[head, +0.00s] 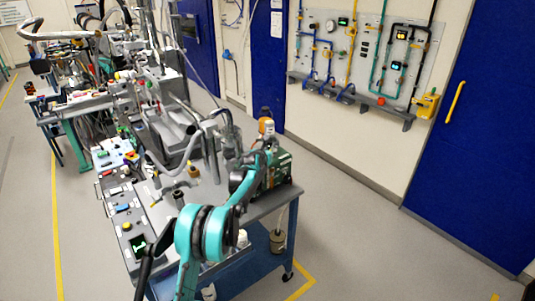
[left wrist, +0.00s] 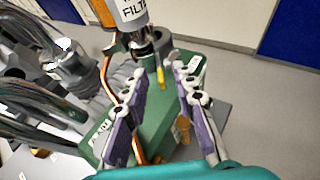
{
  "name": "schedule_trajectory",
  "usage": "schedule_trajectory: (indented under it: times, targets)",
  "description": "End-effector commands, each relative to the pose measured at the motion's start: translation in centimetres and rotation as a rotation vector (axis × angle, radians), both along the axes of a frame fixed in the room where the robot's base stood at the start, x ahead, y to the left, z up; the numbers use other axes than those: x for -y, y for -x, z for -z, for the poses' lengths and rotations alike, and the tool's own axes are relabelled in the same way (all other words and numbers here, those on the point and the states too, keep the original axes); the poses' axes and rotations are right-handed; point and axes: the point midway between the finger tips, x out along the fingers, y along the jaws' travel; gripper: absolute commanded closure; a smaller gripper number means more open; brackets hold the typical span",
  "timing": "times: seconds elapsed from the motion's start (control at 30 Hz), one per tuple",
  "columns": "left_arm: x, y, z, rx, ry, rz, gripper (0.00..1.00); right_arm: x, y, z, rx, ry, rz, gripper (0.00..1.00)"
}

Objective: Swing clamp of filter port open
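The filter port shows in the left wrist view as a grey cylinder (left wrist: 132,12) with a partly cut-off label reading "FILT". Under it is a dark metal fitting with a small yellow lever (left wrist: 161,78), which looks like part of the clamp. I cannot tell whether the clamp is shut. My left gripper (left wrist: 163,72) is open, its purple-padded fingers spread on either side of the yellow lever. I cannot tell whether they touch it. My right gripper is not visible.
The green body stands at the right end of a grey bench (head: 266,206). Grey hoses and pipes (head: 188,150) crowd the left side. A copper-coloured tube (left wrist: 103,75) runs close to the left finger. The floor right of the bench is clear, up to a wall panel (head: 360,50).

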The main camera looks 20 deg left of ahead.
Motion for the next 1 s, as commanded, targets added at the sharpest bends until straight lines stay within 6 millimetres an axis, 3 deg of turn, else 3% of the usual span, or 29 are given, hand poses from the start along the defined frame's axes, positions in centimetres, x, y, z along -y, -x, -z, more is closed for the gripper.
schedule_trajectory:
  times: [0.17, 0.6, 0.8, 1.0]
  targets:
    - [-0.1, 1.7, -0.8, 0.000, 0.000, -0.001, 0.73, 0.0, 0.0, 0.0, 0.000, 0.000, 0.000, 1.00]
    - [-0.2, 9.4, -3.9, -0.001, 0.000, -0.001, 0.73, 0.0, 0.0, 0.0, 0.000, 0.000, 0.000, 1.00]
    - [-0.2, 10.8, -4.4, 0.000, 0.001, 0.000, 0.73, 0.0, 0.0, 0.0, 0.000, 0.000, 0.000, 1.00]
    - [-0.2, 11.0, -4.5, 0.000, 0.001, 0.000, 0.73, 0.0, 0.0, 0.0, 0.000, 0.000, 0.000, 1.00]
